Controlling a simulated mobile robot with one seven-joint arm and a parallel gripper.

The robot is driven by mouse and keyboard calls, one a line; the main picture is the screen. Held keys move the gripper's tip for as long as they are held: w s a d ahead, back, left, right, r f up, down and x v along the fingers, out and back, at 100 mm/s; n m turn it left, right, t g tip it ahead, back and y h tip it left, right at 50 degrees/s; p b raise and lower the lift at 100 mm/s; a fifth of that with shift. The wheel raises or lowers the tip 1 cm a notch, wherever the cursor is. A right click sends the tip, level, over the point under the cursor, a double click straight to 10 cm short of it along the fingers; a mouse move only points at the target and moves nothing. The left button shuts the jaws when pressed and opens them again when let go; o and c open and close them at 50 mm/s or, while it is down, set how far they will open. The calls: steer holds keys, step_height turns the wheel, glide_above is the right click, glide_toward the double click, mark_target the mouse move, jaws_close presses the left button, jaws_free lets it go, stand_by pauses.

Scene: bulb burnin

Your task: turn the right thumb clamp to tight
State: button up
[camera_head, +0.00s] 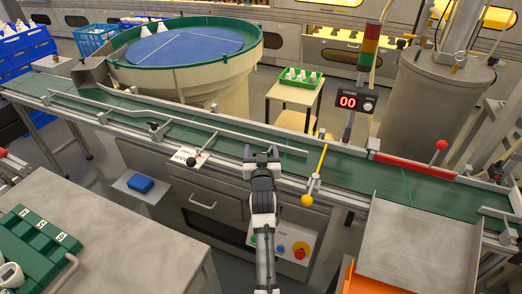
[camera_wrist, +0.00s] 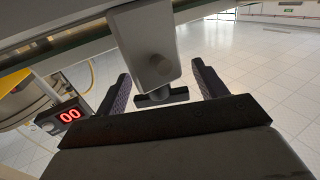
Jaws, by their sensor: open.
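My gripper (camera_head: 261,153) is over the near edge of the green conveyor (camera_head: 222,142), with its two fingers apart. In the wrist view my gripper (camera_wrist: 160,80) is open, one dark finger on each side of a grey clamp block (camera_wrist: 142,32) with a round boss and a dark thumb bar (camera_wrist: 161,97). The bar lies between the fingers and seems apart from both. This looks like the right thumb clamp; in the head view my gripper and arm hide it. Another clamp with a dark knob (camera_head: 192,161) is to the left, beside a white card.
A guide rail (camera_head: 235,138) runs along the conveyor. A yellow lever with a ball end (camera_head: 307,200) stands just right of my gripper. A control box with a red button (camera_head: 299,251) is below. A counter (camera_head: 349,101) reads 00. A grey table (camera_head: 120,235) is at front left.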

steer(key=c, duration=1)
steer(key=shift+a+f+m+h, duration=0.1)
steer(key=shift+m+h, duration=0.3)
steer(key=shift+h, duration=0.3)
steer(key=h+b, duration=0.1)
steer(key=m+b, duration=0.1)
steer(key=b, duration=0.1)
steer(key=shift+w+f+h, duration=0.1)
steer(key=shift+f+h, duration=0.2)
steer(key=shift+h, duration=0.1)
steer(key=m+h+b, duration=0.1)
steer(key=b, duration=0.2)
steer(key=m+g+h+b, duration=0.1)
steer(key=h+b, duration=0.1)
steer(key=shift+d+r+b, duration=0.1)
steer(key=shift+d+b, duration=0.2)
steer(key=shift+b, duration=0.1)
steer(key=shift+d+r+m+h+b, duration=0.1)
steer(key=shift+r+m+h+b, duration=0.05)
steer(key=shift+m+h+b, duration=0.45)
steer(key=shift+r, duration=0.1)
